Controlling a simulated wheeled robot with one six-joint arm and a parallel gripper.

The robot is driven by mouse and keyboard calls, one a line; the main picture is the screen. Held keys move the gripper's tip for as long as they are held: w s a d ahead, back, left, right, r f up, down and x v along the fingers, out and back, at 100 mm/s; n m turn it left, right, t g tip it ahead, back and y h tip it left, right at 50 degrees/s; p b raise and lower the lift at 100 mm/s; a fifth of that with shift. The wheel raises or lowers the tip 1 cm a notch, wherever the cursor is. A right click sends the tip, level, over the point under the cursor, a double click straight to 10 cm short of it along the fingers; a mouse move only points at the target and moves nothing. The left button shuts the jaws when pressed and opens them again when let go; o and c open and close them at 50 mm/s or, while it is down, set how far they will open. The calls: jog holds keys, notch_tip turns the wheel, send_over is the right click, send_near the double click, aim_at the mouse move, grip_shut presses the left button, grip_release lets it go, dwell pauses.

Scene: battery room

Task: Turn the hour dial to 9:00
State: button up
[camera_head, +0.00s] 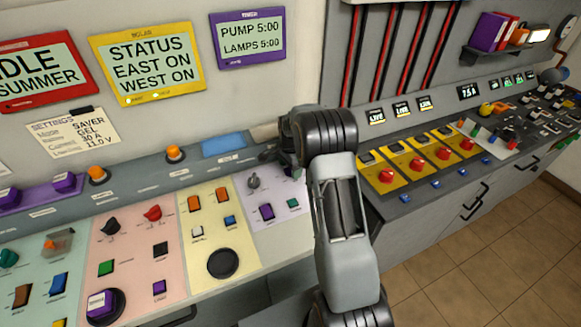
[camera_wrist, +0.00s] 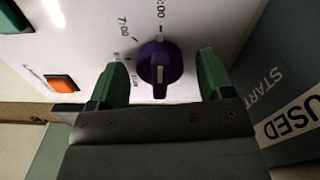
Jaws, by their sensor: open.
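The hour dial (camera_wrist: 160,62) is a round purple knob with a raised grip and a pale mark, on a white panel in the wrist view. Printed hours surround it; "7:00" reads at its upper left, and another label above it ends in ":00". My gripper (camera_wrist: 162,78) is open, with one green finger on each side of the dial and visible gaps between. In the head view my gripper (camera_head: 288,158) is over the right end of the pale lilac panel (camera_head: 262,190) and largely hides the dial. The purple-framed timer screen (camera_head: 250,38) reads "PUMP 5:00" and "LAMPS 5:00".
An orange button (camera_wrist: 62,83) and a green control (camera_wrist: 14,16) sit left of the dial in the wrist view. In the head view, a grey knob (camera_head: 253,181) and a purple switch (camera_head: 266,211) are close by. Yellow panels with red knobs (camera_head: 416,163) stand right of my arm.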

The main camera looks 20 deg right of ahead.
jog(key=shift+f, duration=0.2)
jog(key=c, duration=0.9)
jog(key=shift+c, duration=0.2)
